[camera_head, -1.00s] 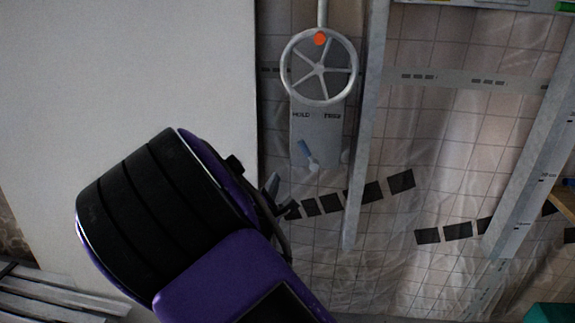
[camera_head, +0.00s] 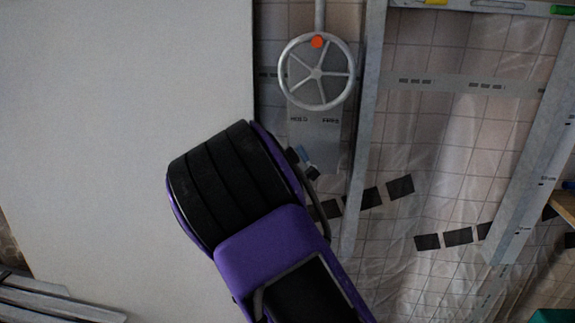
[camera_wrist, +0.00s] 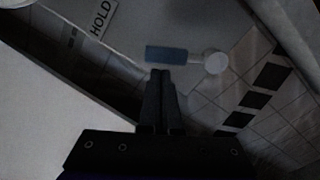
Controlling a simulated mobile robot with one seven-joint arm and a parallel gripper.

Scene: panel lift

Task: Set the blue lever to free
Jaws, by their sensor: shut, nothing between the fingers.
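The blue lever (camera_wrist: 167,54) shows in the wrist view, its handle running left from a pale round pivot (camera_wrist: 215,62). It leans toward the HOLD label (camera_wrist: 100,18). In the head view the lever (camera_head: 302,153) shows only in part, under the HOLD and FREE labels on a grey plate (camera_head: 325,131); my arm hides the rest. My gripper (camera_wrist: 160,73) is shut and empty. Its fingertips lie just beside the handle's lower edge in the wrist view; I cannot tell whether they touch it.
A spoked handwheel (camera_head: 317,72) with an orange mark sits above the plate. A grey upright post (camera_head: 365,130) stands close on the right. A large pale panel (camera_head: 110,100) fills the left. Tiled wall under clear sheeting lies behind.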

